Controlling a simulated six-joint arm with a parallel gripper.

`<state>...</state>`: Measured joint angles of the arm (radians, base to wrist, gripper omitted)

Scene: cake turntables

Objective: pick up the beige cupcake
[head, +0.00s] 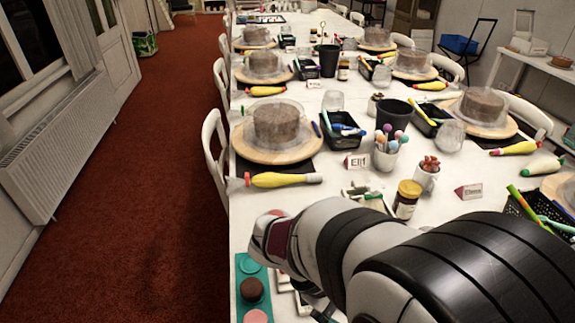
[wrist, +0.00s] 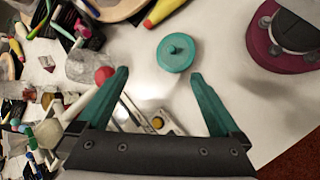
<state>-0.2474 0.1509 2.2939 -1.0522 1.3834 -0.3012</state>
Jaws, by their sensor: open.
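I cannot make out a beige cupcake in either view. In the head view a teal tray (head: 241,278) lies at the near left edge of the table, with a brown round cake (head: 252,290) and a pink round one (head: 256,316) on it. My arm covers the table to the right of the tray. My gripper (wrist: 160,76) shows in the wrist view, its two teal fingers spread wide with nothing between the tips. A teal round piece with a knob (wrist: 176,52) lies on the white table beyond the fingertips. In the head view my arm hides the gripper.
Cakes on turntables (head: 277,157) line the long table. Bare white tabletop (wrist: 225,35) shows right of the teal piece.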

